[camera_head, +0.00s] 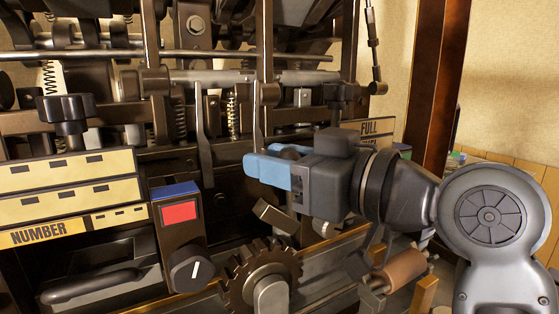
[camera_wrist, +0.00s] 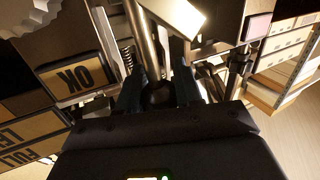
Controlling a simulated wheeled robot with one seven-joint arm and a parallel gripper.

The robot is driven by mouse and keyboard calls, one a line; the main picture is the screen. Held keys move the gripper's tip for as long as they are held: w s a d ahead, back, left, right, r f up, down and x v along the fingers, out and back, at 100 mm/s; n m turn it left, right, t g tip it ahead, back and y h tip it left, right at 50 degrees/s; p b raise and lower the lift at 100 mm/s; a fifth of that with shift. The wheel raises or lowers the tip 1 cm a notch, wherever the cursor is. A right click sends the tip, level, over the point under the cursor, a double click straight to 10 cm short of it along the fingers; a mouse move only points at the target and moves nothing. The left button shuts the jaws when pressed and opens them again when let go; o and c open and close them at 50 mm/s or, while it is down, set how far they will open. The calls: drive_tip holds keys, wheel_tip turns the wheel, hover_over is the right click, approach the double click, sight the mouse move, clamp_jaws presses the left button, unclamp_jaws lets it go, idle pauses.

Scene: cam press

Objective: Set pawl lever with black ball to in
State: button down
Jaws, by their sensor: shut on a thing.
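My gripper (camera_head: 268,166), with blue fingers, is at the front of the machine, right of its centre. In the wrist view the two fingers (camera_wrist: 158,90) are closed on a black ball (camera_wrist: 158,93), one finger on each side. A metal bar (camera_wrist: 143,42) runs up from behind the ball in that view and looks like the pawl lever. In the head view the fingers and gripper body mostly hide the ball and lever. I cannot tell the lever's setting.
Below the fingers are a toothed wheel (camera_head: 262,275) and a tilted metal block (camera_head: 275,216). A box with a red panel (camera_head: 180,211) and a black knob (camera_head: 191,270) stands to the left, beside the NUMBER drawers (camera_head: 65,185). Upright bars (camera_head: 200,120) stand close behind the gripper.

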sight(255, 207)
drive_tip(key=s+a+n+h, duration=0.1)
drive_tip(key=n, duration=0.1)
drive_tip(key=a+f+n+b, duration=0.1)
drive_tip(key=shift+s+a+f+n+g+h, duration=0.1)
drive_tip(key=shift+s+a+n+g+h, duration=0.2)
drive_tip(key=shift+s+n+h, duration=0.1)
drive_tip(key=shift+s+a+f+n+h+b, duration=0.25)
drive_tip(key=shift+a+f+n+h, duration=0.15)
drive_tip(key=shift+n, duration=0.3)
drive_tip(key=shift+s+a+f+n+h+b, duration=0.25)
drive_tip(key=shift+a+f+n+h, duration=0.15)
drive_tip(key=shift+n, duration=0.3)
drive_tip(key=c, duration=0.8)
unclamp_jaws()
